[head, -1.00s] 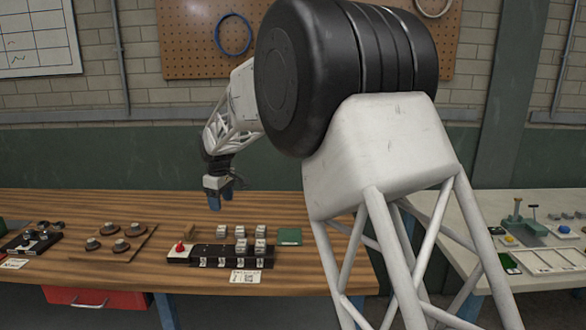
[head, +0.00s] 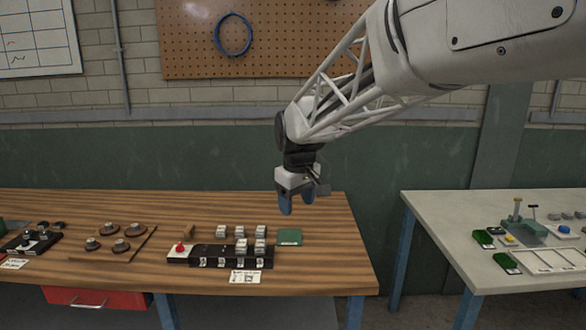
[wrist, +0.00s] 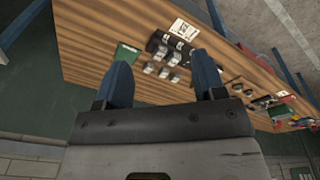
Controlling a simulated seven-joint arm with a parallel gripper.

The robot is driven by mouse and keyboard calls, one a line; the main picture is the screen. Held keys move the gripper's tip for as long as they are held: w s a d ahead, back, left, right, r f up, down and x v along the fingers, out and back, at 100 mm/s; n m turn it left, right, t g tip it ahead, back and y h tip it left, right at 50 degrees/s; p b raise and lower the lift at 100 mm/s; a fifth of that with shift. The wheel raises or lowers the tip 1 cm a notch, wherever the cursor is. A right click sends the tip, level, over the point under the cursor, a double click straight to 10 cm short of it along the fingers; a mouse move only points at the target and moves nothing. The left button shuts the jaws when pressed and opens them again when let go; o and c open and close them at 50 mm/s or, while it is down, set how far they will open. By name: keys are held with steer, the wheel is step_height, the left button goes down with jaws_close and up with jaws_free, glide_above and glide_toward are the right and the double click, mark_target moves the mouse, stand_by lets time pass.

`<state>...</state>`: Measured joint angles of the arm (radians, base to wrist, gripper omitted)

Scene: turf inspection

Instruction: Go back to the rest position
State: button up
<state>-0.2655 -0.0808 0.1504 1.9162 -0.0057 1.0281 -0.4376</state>
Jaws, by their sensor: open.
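My gripper (head: 296,203) hangs in the air in the head view, above and behind the right end of the wooden bench (head: 335,272). Its blue fingers point down. In the wrist view the two blue fingers of my gripper (wrist: 164,85) stand well apart, with nothing between them. The bench (wrist: 90,45) lies beyond them, tilted in that view.
A black block with a red knob (head: 180,248) and several pale cubes (head: 241,245) sit on the bench beside a green pad (head: 289,236). Round dark parts (head: 121,246) lie further left. A pale table (head: 440,235) stands right, across a gap.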

steer(key=s+d+f+m, duration=0.2)
steer(key=s+d, duration=0.4)
steer(key=s, duration=0.5)
steer(key=s+d+f+m, duration=0.3)
steer(key=s+d, duration=0.2)
steer(key=s, duration=0.6)
steer(key=s+d+f+m+t, duration=0.1)
steer(key=s+d, duration=0.5)
steer(key=s, duration=0.6)
steer(key=shift+d+f+m, duration=0.3)
steer(key=shift+f+m, duration=0.35)
steer(key=shift+m, duration=0.45)
